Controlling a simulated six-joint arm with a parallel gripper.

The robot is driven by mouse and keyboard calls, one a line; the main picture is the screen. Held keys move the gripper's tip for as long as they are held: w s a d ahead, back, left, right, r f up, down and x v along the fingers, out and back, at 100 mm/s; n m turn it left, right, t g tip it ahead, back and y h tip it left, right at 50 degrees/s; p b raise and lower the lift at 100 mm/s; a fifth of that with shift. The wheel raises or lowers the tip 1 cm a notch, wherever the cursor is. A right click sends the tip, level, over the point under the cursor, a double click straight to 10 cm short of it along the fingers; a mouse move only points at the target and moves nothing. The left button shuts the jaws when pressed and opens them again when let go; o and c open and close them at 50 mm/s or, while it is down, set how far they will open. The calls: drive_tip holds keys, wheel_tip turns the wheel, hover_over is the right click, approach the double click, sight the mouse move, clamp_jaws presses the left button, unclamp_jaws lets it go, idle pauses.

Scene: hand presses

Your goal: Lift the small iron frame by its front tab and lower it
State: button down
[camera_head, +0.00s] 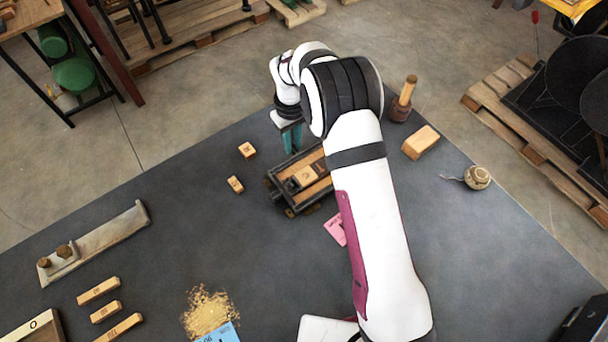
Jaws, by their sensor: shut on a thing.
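The small iron frame (276,184) is a dark metal frame around wooden blocks (304,176) on a low press bed near the middle of the dark table. My gripper (292,150) points down at the frame's far edge, its teal fingers shut on the frame there. The front tab between the fingers is too small and covered to see. I cannot tell whether the frame is raised or lying flat. My arm covers the right end of the press.
Two small wooden blocks (247,150) lie left of the press. A wooden mallet (404,99), a larger block (421,142) and a twine ball (477,177) stand to the right. A pink card (336,229) lies close in front.

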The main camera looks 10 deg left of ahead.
drive_tip(key=shift+f, duration=1.05)
drive_tip(key=c, duration=0.7)
unclamp_jaws()
drive_tip(key=shift+r, duration=3.55)
